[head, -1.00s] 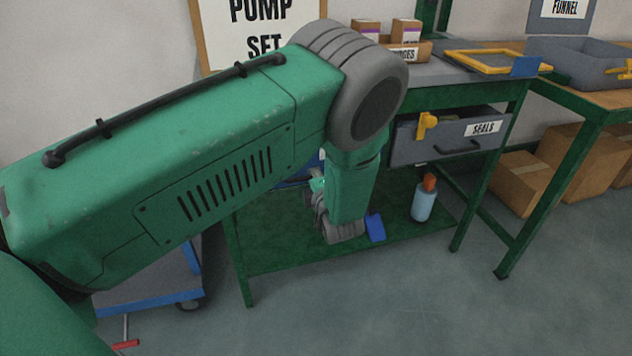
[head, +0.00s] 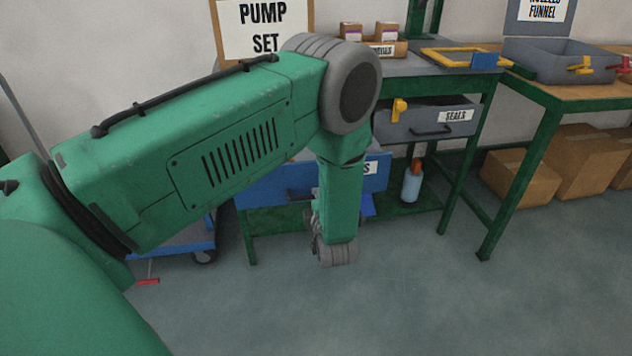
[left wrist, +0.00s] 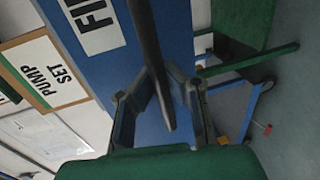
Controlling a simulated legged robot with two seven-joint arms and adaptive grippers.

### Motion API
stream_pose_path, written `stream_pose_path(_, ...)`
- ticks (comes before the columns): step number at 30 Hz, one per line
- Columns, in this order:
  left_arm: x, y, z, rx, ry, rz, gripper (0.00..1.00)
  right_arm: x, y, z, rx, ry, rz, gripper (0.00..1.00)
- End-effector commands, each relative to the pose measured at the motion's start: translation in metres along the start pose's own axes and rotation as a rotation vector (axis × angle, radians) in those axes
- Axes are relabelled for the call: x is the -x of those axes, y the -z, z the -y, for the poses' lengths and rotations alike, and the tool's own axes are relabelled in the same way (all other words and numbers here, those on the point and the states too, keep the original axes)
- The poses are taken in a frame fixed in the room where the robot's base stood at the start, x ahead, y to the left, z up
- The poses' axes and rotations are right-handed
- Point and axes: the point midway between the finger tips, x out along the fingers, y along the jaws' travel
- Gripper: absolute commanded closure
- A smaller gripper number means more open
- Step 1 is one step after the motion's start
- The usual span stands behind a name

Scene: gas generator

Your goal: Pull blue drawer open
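The blue drawer (head: 262,186) stands out from the workbench, below and left of the grey drawer. Its front also fills the middle of the left wrist view (left wrist: 180,25), with a white label reading "FI..." (left wrist: 95,25). A dark bar handle (left wrist: 147,40) crosses that front. My left gripper (left wrist: 160,75) has one finger on each side of the handle and appears closed on it. In the head view my left gripper (head: 308,208) is mostly hidden behind my green arm. My right gripper is in neither view.
The grey "SEALS" drawer (head: 425,124) with a yellow clamp (head: 400,110) is right of my arm. A blue bottle (head: 412,184) stands on the lower shelf. A blue cart (head: 190,243) is at lower left. Cardboard boxes (head: 520,178) sit at right. Front floor is clear.

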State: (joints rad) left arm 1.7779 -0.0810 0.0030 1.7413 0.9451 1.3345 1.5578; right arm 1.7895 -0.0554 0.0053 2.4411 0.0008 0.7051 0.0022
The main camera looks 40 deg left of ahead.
Motion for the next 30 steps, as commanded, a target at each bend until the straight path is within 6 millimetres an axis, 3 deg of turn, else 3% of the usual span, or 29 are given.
stream_pose_path(3, 0.018, 0.007, 0.006, -0.01, 0.009, -0.013, 1.0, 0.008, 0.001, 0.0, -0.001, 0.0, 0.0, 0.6)
stream_pose_path(9, 0.035, 0.007, 0.011, -0.007, 0.009, -0.011, 1.0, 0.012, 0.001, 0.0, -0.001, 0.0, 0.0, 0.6)
stream_pose_path(24, 0.043, 0.006, 0.013, -0.011, 0.008, -0.013, 1.0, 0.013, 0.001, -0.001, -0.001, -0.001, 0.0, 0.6)
stream_pose_path(27, 0.042, 0.006, 0.013, -0.009, 0.007, -0.012, 0.68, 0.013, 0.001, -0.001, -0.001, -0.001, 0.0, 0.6)
stream_pose_path(30, 0.042, 0.004, 0.012, -0.007, 0.005, -0.009, 0.68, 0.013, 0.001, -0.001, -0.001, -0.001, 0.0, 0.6)
